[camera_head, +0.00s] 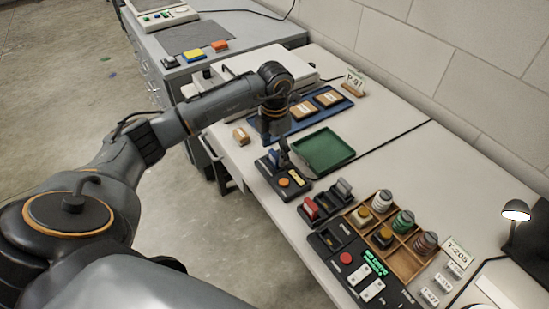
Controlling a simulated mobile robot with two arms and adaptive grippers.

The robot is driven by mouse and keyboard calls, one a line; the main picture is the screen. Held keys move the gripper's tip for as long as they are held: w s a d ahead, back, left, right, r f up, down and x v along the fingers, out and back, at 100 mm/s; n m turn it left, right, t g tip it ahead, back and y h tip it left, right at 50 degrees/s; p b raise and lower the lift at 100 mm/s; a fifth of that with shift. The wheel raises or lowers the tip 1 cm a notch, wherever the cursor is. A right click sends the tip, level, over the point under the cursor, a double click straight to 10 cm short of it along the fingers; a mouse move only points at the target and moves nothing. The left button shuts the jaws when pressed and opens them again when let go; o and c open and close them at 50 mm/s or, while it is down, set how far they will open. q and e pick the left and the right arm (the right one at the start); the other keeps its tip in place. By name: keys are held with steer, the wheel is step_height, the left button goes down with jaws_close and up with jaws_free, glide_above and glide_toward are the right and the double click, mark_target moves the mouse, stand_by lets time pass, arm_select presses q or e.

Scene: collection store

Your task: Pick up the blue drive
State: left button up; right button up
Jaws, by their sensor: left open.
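A small blue piece (281,148), which looks like the blue drive, stands upright in a black dock (269,179) with an orange button on the white table. My left arm reaches in from the left. My left gripper (272,134) points down just behind the blue piece and the dock, in front of the blue tray. It is open with nothing seen in it; its fingers are dark and small in the picture. I cannot tell whether it touches the blue piece. My right gripper is out of view.
A green tray (323,151) lies right of the dock. A blue tray (338,106) with brown boxes lies behind the gripper. A small brown box (241,136) sits by the table edge. A red drive (309,208), a wooden crate (409,246) of spools and a black panel (330,240) stand nearer.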

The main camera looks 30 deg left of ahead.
arm_select(q)
step_height(320, 180, down, 2)
steer(key=shift+f, duration=0.3)
steer(key=c, duration=1.2)
steer(key=shift+c, duration=0.2)
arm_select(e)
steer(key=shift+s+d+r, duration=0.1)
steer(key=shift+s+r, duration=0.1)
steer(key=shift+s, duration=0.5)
arm_select(q)
steer(key=shift+r, duration=0.2)
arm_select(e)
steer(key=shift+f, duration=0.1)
